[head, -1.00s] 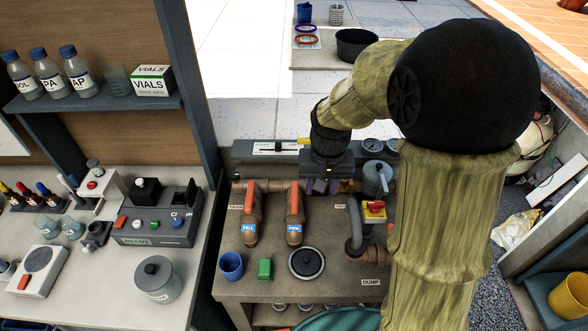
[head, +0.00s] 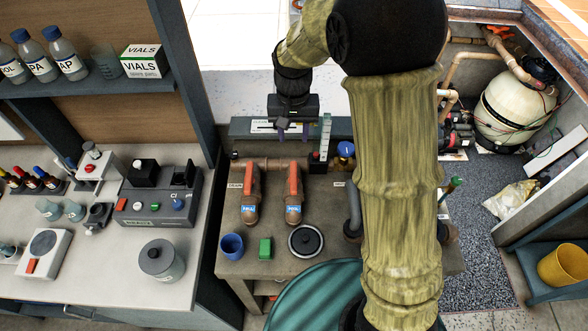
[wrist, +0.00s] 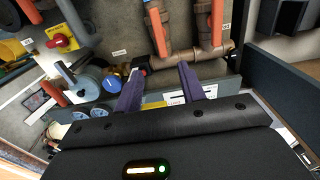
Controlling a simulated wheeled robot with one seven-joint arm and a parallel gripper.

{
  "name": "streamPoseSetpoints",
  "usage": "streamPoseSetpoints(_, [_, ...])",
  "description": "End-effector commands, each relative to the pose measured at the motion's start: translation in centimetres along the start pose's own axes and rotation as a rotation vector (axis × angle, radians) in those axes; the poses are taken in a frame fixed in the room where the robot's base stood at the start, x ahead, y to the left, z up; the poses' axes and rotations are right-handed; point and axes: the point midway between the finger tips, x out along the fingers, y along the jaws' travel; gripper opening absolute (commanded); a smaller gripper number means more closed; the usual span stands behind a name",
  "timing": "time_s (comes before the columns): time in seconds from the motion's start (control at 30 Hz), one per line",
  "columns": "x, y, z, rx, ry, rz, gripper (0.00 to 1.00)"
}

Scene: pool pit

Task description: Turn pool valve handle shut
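Two orange-red valve handles lie along vertical copper pipe stubs on the grey bench: a left handle (head: 252,180) and a right handle (head: 295,179). Each has a blue tag below it; the right one seems to read POOL. Both handles run lengthwise with their stubs. They also show in the wrist view, one handle (wrist: 157,32) nearer the fingers and another (wrist: 217,20) to its right. My gripper (head: 294,134) is open and empty, with purple fingers apart, above the bench's back edge behind the handles. In the wrist view the fingers (wrist: 160,72) touch neither handle.
A clear upright gauge (head: 325,138) and a blue-topped part (head: 345,152) stand right of the gripper. My arm hides the bench's right part.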

Motion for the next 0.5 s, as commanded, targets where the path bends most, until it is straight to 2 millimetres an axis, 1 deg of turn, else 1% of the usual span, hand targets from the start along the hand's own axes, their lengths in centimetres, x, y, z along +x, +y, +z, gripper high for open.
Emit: streamPoseSetpoints(0.5, [8.5, 0.2, 0.1, 0.002, -0.006, 0.002, 0.4])
